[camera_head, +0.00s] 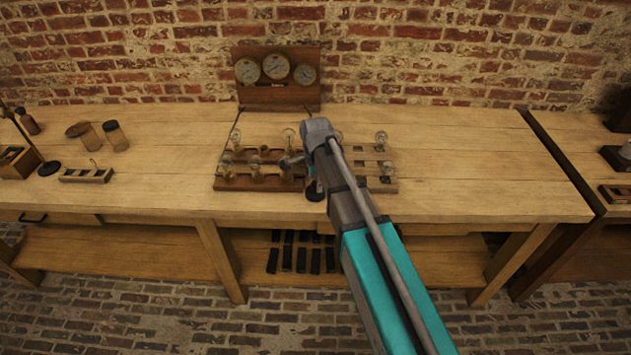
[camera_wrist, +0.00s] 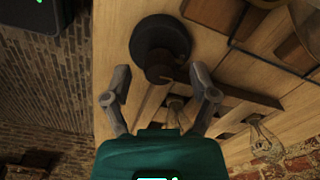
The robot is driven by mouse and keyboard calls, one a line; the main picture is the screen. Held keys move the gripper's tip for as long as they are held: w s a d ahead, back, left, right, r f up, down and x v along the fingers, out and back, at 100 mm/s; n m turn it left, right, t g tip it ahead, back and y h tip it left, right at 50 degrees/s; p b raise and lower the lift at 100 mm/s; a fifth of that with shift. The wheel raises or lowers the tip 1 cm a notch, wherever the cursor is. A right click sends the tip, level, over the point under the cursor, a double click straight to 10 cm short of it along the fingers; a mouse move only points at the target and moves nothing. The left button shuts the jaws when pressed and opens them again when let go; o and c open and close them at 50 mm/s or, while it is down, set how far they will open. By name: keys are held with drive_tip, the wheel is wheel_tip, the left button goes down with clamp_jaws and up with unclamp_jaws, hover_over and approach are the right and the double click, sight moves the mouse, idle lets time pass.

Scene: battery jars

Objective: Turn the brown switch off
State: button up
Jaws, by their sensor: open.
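My gripper (camera_wrist: 160,97) is open and empty in the wrist view, its two fingers spread apart. A round black base with a dark upright knob (camera_wrist: 160,50) lies just beyond and between the fingertips; I cannot tell whether they touch. In the head view this dark piece (camera_head: 315,190) is at the bench's front edge, partly behind my arm. A dark brown board (camera_head: 232,184) with several glass bulbs is left of it. A small wooden-based device with a lever (camera_head: 87,175) stands further left. I cannot tell for certain which piece is the brown switch.
A paler slatted board (camera_head: 383,184) with bulbs sits right of my arm. A gauge panel (camera_head: 277,97) stands at the back. Jars (camera_head: 115,136) and a dark stand (camera_head: 49,168) are at left. The bench (camera_head: 480,170) is clear at right.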

drive_tip(key=shift+m, duration=1)
wheel_tip(320, 180, up, 14)
drive_tip(key=p, duration=1.4)
drive_tip(key=shift+s+d+f+n+b, duration=0.4)
drive_tip(key=shift+s+d+n, duration=2)
drive_tip(key=shift+d, duration=1.1)
drive_tip(key=shift+s+d+f+n+b, duration=0.4)
drive_tip(key=shift+s+d+n, duration=1.55)
drive_tip(key=shift+d+n, duration=1.2)
drive_tip(key=s+d+f+n+b, duration=0.1)
drive_tip(key=s+d+f+b, duration=0.1)
drive_tip(key=f+b, duration=0.6)
drive_tip(key=s+d+f+n+b, duration=0.1)
drive_tip(key=s+f+n+b, duration=0.1)
drive_tip(key=f+b, duration=0.7)
drive_tip(key=s+d+f+n+b, duration=0.1)
drive_tip(key=s+d+f+b, duration=0.1)
drive_tip(key=f+b, duration=0.6)
drive_tip(key=shift+s+d+f, duration=0.2)
drive_tip(key=shift+d+f, duration=0.05)
drive_tip(key=shift+d, duration=0.1)
